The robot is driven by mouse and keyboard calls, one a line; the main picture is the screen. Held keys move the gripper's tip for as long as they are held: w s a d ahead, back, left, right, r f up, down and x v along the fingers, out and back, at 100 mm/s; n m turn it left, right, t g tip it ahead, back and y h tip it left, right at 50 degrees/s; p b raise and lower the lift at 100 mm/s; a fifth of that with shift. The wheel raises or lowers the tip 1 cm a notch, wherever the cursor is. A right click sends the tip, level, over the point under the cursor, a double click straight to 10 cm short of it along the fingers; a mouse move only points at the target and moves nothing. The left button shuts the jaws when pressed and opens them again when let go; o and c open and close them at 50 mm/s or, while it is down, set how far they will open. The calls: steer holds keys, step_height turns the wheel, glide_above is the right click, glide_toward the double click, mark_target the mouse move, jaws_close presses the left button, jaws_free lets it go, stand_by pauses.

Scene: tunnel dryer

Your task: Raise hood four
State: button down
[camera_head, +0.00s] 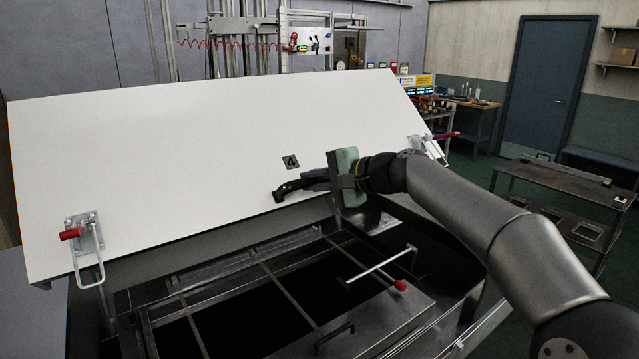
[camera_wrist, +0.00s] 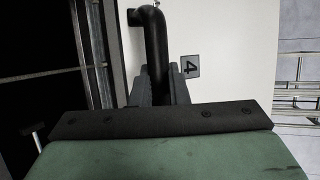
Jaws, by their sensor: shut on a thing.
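Hood four is the large white panel (camera_head: 190,150) with a small dark plate marked 4 (camera_head: 290,162). It stands tilted up, with its near lower edge above the dark opening of the dryer. My gripper (camera_head: 308,182) is at the hood's lower edge, right of its middle. It is shut on the black hood handle (camera_head: 283,192), a bent bar. In the wrist view the handle (camera_wrist: 157,45) runs between my two fingers (camera_wrist: 160,88), beside the number plate (camera_wrist: 190,66). Red-gripped latches sit at the hood's left (camera_head: 85,243) and right (camera_head: 432,145) ends, with their wire loops hanging free.
Below the hood is the open dryer bay with a metal frame (camera_head: 262,265). A bar with a red knob (camera_head: 400,285) and a dark lid with a handle (camera_head: 335,338) lie in front. A metal table (camera_head: 560,180) stands at right, before a blue door (camera_head: 548,85).

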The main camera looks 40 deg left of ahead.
steer(key=shift+f, duration=0.15)
steer(key=c, duration=1.4)
jaws_free()
steer(key=shift+w+d, duration=0.15)
steer(key=shift+d, duration=0.15)
steer(key=b+v, duration=0.5)
steer(key=v, duration=1.2)
steer(key=shift+r+b, duration=0.25)
steer(key=shift+b, duration=0.05)
steer(key=shift+a, duration=0.15)
